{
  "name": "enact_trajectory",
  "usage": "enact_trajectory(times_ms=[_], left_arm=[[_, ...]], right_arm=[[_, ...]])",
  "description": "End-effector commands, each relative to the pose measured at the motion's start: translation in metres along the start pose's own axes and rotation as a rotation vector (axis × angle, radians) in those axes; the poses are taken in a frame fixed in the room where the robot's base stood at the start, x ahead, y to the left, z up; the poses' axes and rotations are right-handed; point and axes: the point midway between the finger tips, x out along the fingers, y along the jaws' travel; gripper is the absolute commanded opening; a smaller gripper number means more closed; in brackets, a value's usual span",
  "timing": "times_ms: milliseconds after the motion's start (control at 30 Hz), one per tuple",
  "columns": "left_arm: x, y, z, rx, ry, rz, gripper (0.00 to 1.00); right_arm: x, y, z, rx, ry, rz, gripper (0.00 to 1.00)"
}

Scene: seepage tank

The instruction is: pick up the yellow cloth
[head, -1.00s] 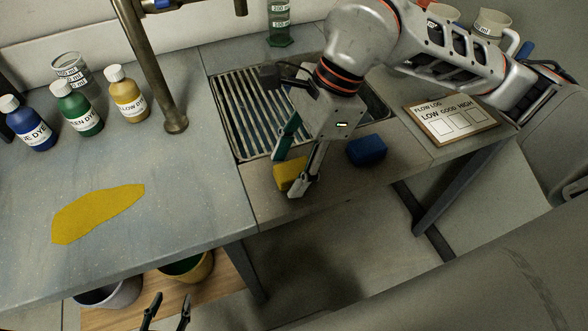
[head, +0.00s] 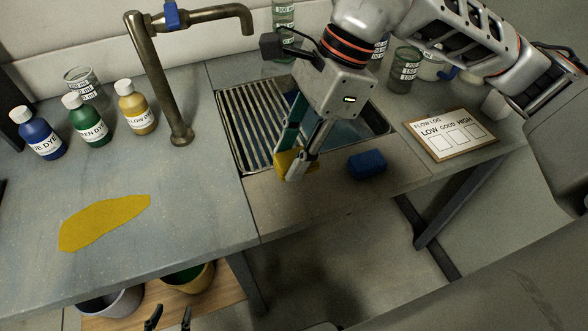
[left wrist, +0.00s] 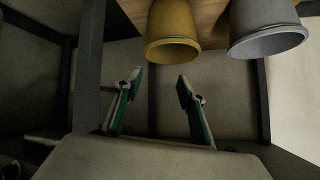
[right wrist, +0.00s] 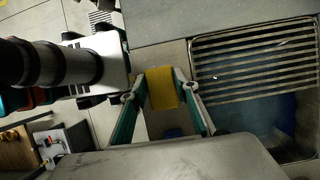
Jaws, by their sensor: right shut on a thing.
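A flat, thin yellow cloth (head: 103,222) lies spread on the grey counter at the left of the head view. My right gripper (head: 288,172) is shut on a yellow block like a sponge (head: 297,163), at the front edge of the sink. That block also shows between the fingers in the right wrist view (right wrist: 162,87). My left gripper (head: 169,320) is at the bottom edge of the head view, low in front of the counter and apart from the cloth. In the left wrist view its fingers (left wrist: 159,78) are spread and empty.
Three dye bottles (head: 87,121) and a beaker (head: 82,85) stand behind the cloth. A brass tap (head: 160,75) rises beside the slatted sink (head: 240,120). A blue block (head: 367,165) and a flow log board (head: 450,133) lie right. Buckets (head: 188,277) stand under the counter.

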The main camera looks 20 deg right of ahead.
Motion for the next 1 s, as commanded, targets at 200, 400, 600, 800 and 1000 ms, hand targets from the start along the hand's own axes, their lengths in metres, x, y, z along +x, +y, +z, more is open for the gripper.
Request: enact_trajectory(times_ms=[200,400,600,800,1000], left_arm=[[-0.004,-0.001,-0.009,-0.009,0.008,-0.002,0.40],[-0.005,0.000,-0.014,-0.016,0.016,0.002,0.40],[-0.007,0.002,-0.016,-0.020,0.019,0.005,0.40],[-0.008,0.003,-0.014,-0.021,0.015,0.007,0.40],[-0.008,0.003,-0.013,-0.021,0.012,0.008,0.40]], right_arm=[[-0.062,-0.001,0.026,-0.002,0.000,-0.008,0.15],[-0.099,0.000,0.041,0.000,0.000,-0.005,0.15],[-0.117,0.000,0.049,0.000,0.000,-0.002,0.15],[-0.121,0.000,0.050,0.000,0.000,0.000,0.15],[-0.121,0.000,0.050,0.000,0.000,0.000,0.25]])
